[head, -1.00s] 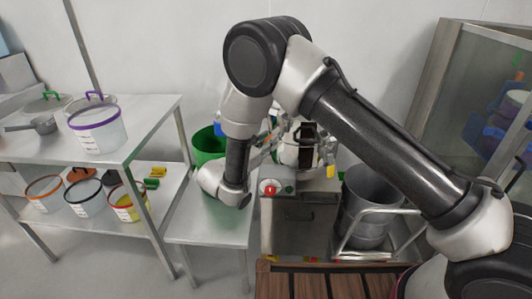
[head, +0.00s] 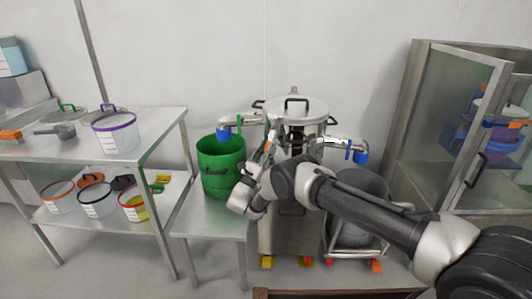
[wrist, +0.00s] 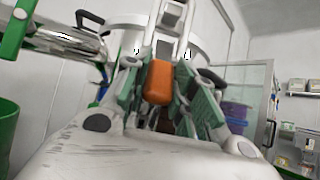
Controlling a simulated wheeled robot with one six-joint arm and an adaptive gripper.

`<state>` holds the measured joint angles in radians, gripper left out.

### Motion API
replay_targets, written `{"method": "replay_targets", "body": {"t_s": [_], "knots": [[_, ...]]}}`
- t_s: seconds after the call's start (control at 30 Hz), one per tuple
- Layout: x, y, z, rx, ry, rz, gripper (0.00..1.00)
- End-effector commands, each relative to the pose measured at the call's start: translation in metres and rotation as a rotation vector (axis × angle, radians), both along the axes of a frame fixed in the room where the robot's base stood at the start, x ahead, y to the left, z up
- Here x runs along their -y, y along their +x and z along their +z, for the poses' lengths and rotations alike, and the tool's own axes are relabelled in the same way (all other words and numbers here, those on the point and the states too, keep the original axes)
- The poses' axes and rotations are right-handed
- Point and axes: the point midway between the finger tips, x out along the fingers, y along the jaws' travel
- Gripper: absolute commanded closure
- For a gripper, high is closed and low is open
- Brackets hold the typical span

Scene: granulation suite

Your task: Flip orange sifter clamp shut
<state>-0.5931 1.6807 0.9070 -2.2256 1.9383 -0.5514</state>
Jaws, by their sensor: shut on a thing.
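The sifter (head: 291,108) is a round steel vessel with a lid and a black handle, at the middle of the head view. Its pale wall also shows in the wrist view (wrist: 133,35). The orange clamp grip (wrist: 159,82) is in the middle of the wrist view, with steel clamp bars (wrist: 171,28) rising above it. My gripper (wrist: 160,92) has its green-grey fingers on either side of this grip and is shut on it. In the head view my gripper (head: 268,152) is at the sifter's left front, and my arm hides much of the clamp.
A green bin (head: 221,166) stands on a low steel table (head: 208,222) left of the sifter. Blue-ended side pipes (head: 343,143) stick out from the sifter. A grey drum (head: 357,195) is at right, beside a glass cabinet (head: 440,130). A steel shelf (head: 150,130) holds tubs at left.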

Motion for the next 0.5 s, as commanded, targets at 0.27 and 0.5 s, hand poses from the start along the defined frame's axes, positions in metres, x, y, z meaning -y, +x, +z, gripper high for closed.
{"method": "replay_targets", "body": {"t_s": [0.27, 0.5], "knots": [[0.0000, 0.0085, -0.0031, 0.038, -0.028, 0.002, 1.00], [-0.0001, 0.0107, -0.0029, 0.046, -0.032, 0.003, 1.00]]}}
